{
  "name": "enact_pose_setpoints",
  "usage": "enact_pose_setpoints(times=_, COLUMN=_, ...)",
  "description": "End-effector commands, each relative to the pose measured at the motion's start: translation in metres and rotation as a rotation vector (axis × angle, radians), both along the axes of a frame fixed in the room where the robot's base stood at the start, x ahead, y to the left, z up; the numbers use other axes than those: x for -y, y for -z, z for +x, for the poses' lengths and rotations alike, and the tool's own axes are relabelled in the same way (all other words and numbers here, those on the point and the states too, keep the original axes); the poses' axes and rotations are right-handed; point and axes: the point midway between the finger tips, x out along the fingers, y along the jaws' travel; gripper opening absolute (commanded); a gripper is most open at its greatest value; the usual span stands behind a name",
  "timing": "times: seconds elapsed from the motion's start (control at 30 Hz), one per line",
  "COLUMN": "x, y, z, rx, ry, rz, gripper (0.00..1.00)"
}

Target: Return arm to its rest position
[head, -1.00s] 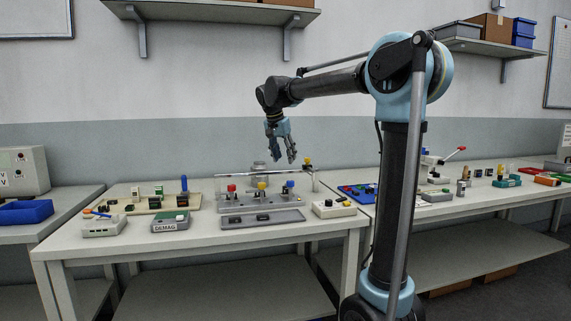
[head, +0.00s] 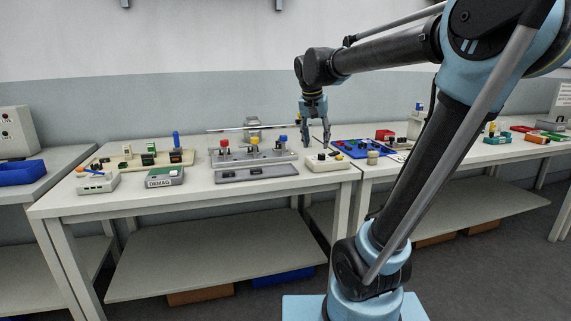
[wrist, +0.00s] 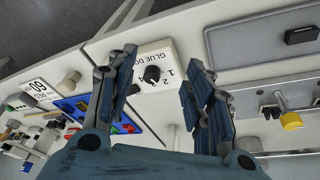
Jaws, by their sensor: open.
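My gripper (head: 317,133) hangs from my bent arm in the head view, fingers down, above the back right part of the middle workbench (head: 110,203). In the wrist view my gripper (wrist: 160,85) has its two fingers spread wide with nothing between them. Beyond the gap lies a white box with a black knob, labelled "GLUE DO..." (wrist: 150,57). The same white box (head: 327,164) sits at the bench's right end in the head view, apart from the fingers.
A grey fixture with red, yellow and blue knobs (head: 254,156) stands left of my gripper. A blue tray (head: 352,150) lies to its right on the adjoining bench. A grey plate (head: 257,173) and a box marked DEMAG (head: 164,178) lie near the front edge. Air above the benches looks clear.

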Motion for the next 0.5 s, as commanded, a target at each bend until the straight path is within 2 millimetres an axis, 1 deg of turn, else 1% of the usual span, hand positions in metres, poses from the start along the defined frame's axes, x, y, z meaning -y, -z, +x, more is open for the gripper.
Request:
enact_pose_setpoints(times=0.03, x=0.011, y=0.011, z=-0.016, rx=-0.008, ry=-0.012, rz=0.002, gripper=0.47)
enact_pose_setpoints(times=0.2, x=0.039, y=0.049, z=-0.064, rx=-0.034, ry=-0.076, rz=0.011, gripper=0.47)
enact_pose_setpoints(times=0.37, x=0.059, y=0.088, z=-0.109, rx=-0.053, ry=-0.139, rz=0.021, gripper=0.47)
enact_pose_setpoints(times=0.5, x=0.072, y=0.126, z=-0.147, rx=-0.067, ry=-0.193, rz=0.031, gripper=0.47)
